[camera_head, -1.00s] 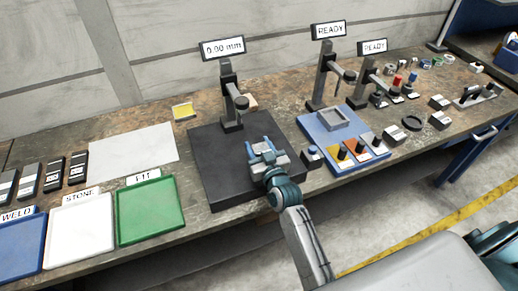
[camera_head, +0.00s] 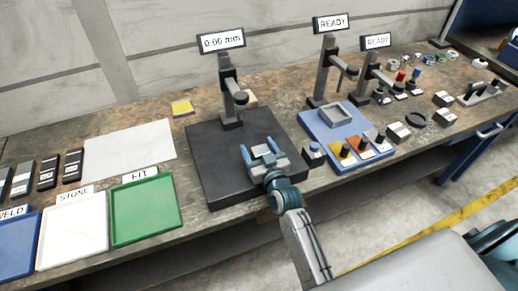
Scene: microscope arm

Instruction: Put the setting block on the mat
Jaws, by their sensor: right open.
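My right gripper (camera_head: 261,149) is open above the black plate (camera_head: 215,165) of a gauge stand. Its two blue fingers are spread apart, with nothing visible between them. No block is labelled as the setting block. A pale flat sheet (camera_head: 125,152), which looks like the mat, lies bare on the bench to the left. My left gripper is not in view.
The gauge stand (camera_head: 228,90) rises behind my gripper, under a display reading 0.00 mm. Green (camera_head: 147,208), white (camera_head: 73,231) and blue (camera_head: 15,245) trays line the front left. A blue fixture (camera_head: 318,125) with knobs and several small parts crowd the right.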

